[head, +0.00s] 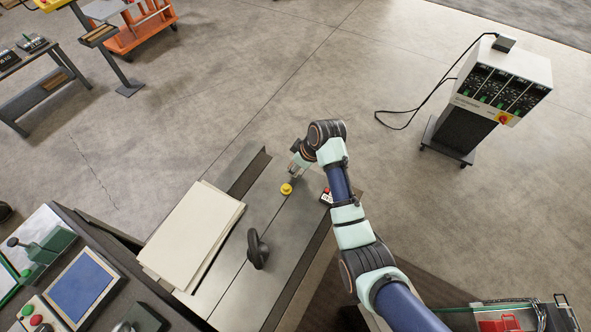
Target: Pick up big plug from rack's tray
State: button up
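My gripper (296,170) hangs at the end of my arm, over the far end of a grey bench top (235,290). It is small in the head view, and its fingers are too unclear to tell open from shut. A small round yellow piece (286,189) is on the bench top just below the gripper in the picture. I cannot tell whether they touch. I cannot make out a big plug for certain. An orange rack (128,40) stands at the top left, far from the gripper. I cannot tell which surface is the rack's tray.
Pale flat plates (195,235) and a black handle (257,250) are on the bench. A small box with a red button (327,196) is beside my arm. A control panel (80,285) is at lower left. A wheeled cabinet (490,90) with a black cable stands right. Open floor lies between.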

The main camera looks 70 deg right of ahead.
jog(key=shift+f, duration=1.6)
jog(key=shift+f, duration=0.15)
jog(key=o, duration=0.9)
jog(key=shift+s+r, duration=0.1)
jog(key=shift+r, duration=0.4)
jog(key=p+v, duration=0.1)
jog(key=v, duration=1)
jog(key=shift+s+r, duration=0.1)
jog(key=shift+r, duration=0.1)
jog(key=shift+a, duration=0.1)
